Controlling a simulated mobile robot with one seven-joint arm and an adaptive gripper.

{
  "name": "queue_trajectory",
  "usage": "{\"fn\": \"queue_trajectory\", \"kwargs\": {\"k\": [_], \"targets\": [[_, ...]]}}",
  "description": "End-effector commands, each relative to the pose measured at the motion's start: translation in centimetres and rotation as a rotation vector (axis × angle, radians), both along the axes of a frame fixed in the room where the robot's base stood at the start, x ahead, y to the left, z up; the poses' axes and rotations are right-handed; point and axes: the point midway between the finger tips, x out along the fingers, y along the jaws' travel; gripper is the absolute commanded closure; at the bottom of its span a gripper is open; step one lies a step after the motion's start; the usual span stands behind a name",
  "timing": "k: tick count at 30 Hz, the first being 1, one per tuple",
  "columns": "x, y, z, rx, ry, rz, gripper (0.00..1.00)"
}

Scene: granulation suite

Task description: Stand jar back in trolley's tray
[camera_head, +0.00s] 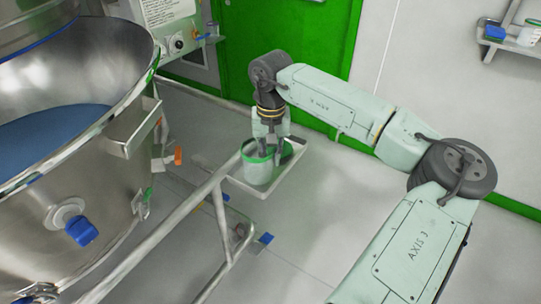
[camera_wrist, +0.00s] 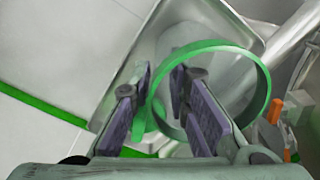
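The jar (camera_head: 257,171) is pale and translucent with a green rim. It looks upright in the small tray (camera_head: 262,193) on the trolley's rail. My gripper (camera_head: 270,146) points down at the jar's mouth from above. In the wrist view the jar's green rim (camera_wrist: 267,88) shows as a ring, and the tray's edge (camera_wrist: 112,98) runs beside it. My gripper's fingers (camera_wrist: 160,90) are apart, one outside the rim and one over or inside the mouth, with the near wall between them. A gap shows between the pads. The jar's base contact is hidden.
A large steel bowl (camera_head: 120,190) with blue contents stands left of the tray, with a blue-capped port. The trolley's tubular rail (camera_head: 165,238) runs below it. A green door (camera_head: 250,30) stands behind. A wall shelf (camera_head: 508,45) holds small items. Floor to the right is clear.

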Motion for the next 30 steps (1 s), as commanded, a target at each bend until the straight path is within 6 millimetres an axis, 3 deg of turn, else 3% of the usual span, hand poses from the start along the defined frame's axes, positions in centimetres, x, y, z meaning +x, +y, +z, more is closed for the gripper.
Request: {"fn": "queue_trajectory", "kwargs": {"k": [4, 17, 30], "targets": [[0.0, 0.0, 0.0, 0.0, 0.0, 0.0, 0.72], [0.1, 0.0, 1.0, -0.001, -0.002, -0.001, 0.72], [0.0, 0.0, 9.9, 0.0, -0.002, -0.001, 0.72]]}}
